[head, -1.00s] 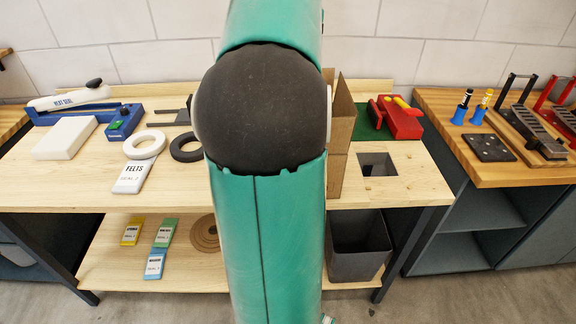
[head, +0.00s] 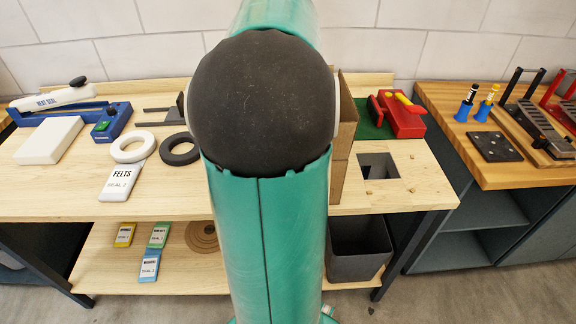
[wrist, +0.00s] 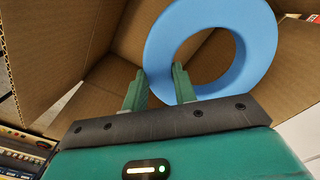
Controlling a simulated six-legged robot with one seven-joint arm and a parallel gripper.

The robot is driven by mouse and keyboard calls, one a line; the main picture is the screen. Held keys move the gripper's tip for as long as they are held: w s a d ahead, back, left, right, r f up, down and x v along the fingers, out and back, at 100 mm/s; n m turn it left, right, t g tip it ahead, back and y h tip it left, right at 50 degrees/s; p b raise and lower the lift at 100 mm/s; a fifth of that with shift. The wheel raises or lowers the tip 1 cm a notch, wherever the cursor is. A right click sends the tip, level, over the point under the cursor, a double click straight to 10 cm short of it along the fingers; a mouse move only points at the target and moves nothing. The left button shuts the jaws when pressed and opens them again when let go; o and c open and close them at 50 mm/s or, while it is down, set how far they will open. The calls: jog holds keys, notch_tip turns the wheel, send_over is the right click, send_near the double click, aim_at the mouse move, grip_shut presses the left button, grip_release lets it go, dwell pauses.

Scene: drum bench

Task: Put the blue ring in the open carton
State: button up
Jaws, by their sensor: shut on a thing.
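In the wrist view, the blue ring (wrist: 163,38) is held by my gripper (wrist: 158,80). The two green fingers are shut on the ring's near band, one on each side of it. The open carton's (wrist: 105,45) brown cardboard walls and flaps surround the ring in this view. How deep the ring is relative to the carton's rim I cannot tell. In the head view, my arm hides the ring, my gripper and most of the carton; only the carton's right side (head: 341,150) shows.
A white ring (head: 120,152) and a black ring (head: 168,150) lie on the bench left of my arm, by a FELTS packet (head: 120,183). A square hole (head: 364,170) and a red tool (head: 404,120) are right of the carton. A grey bin (head: 357,262) stands below.

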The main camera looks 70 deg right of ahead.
notch_tip(320, 180, down, 21)
jog(key=shift+r, duration=0.1)
dwell(0.3)
jog(key=o, duration=0.6)
jog(key=shift+f, duration=0.2)
jog(key=o, duration=0.4)
jog(key=shift+r, duration=0.1)
notch_tip(320, 180, up, 12)
jog(key=shift+r, duration=0.1)
